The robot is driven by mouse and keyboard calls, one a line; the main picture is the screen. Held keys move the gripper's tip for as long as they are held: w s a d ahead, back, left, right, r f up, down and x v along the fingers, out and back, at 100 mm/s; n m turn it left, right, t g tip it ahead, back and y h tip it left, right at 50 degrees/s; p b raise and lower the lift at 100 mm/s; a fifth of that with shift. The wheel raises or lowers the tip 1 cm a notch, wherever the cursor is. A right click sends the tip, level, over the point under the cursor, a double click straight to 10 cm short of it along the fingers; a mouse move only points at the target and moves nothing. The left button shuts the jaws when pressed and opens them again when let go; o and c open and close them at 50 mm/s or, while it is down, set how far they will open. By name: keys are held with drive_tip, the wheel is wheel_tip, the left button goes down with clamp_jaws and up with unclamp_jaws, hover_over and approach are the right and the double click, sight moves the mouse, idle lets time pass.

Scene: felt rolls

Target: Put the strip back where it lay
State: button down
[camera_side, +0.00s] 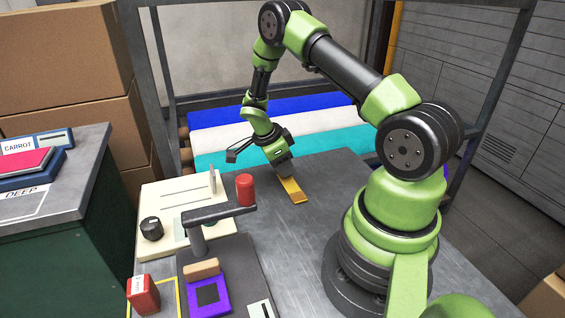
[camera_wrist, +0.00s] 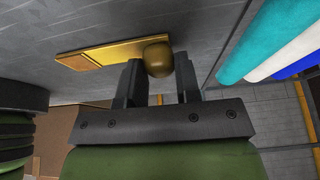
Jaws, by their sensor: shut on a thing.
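The strip (camera_side: 293,190) is flat and yellow-orange, with a darker patch near one end. In the side view it lies at or very close to the grey table top, below my gripper (camera_side: 283,170). It also shows in the wrist view (camera_wrist: 105,56), stretching left from the fingers. A rounded brown knob (camera_wrist: 158,60) at its near end sits between the two dark fingers of my gripper (camera_wrist: 157,72). My gripper is shut on the strip by this knob. I cannot tell whether the strip touches the table.
Blue, white and teal felt rolls (camera_side: 280,143) lie behind the table. Bare table lies around the strip.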

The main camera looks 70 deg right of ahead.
drive_tip(key=shift+f, duration=0.1)
drive_tip(key=c, duration=1.1)
unclamp_jaws()
drive_tip(key=shift+w+d, duration=0.15)
drive_tip(key=shift+s+a+v, duration=0.15)
drive_tip(key=shift+v, duration=0.95)
drive_tip(key=shift+s+a+v, duration=0.15)
drive_tip(key=shift+s+v, duration=0.05)
drive_tip(key=shift+v, duration=0.9)
drive_tip(key=shift+s+a+v, duration=0.15)
drive_tip(key=shift+v, duration=1)
drive_tip(key=shift+o, duration=0.4)
drive_tip(key=o, duration=0.5)
